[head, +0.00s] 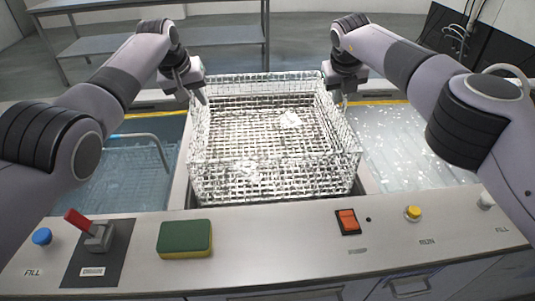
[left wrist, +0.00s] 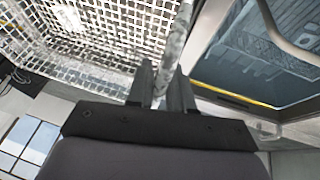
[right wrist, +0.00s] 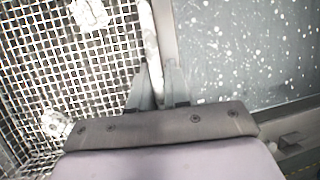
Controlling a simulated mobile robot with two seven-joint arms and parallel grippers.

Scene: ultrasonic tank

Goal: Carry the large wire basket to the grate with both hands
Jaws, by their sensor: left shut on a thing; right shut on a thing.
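The large wire basket (head: 275,178) is an open box of silvery mesh between two tanks, behind the front panel. It looks about level. Two small white pieces lie in it, one (head: 290,120) toward the back and one (head: 246,169) near the front. My left gripper (head: 203,99) is shut on its left rim; the rim passes between the fingers in the left wrist view (left wrist: 168,88). My right gripper (head: 338,101) is shut on its right rim, also seen between the fingers in the right wrist view (right wrist: 160,90). I cannot pick out the grate for certain.
A left tank (head: 130,170) with a bent pipe and a bubbly right tank (head: 405,150) flank the basket. The front panel (head: 290,235) carries a red lever (head: 80,222), a green-yellow sponge (head: 185,238), a red switch (head: 348,220) and several knobs. A metal shelf (head: 150,40) stands behind.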

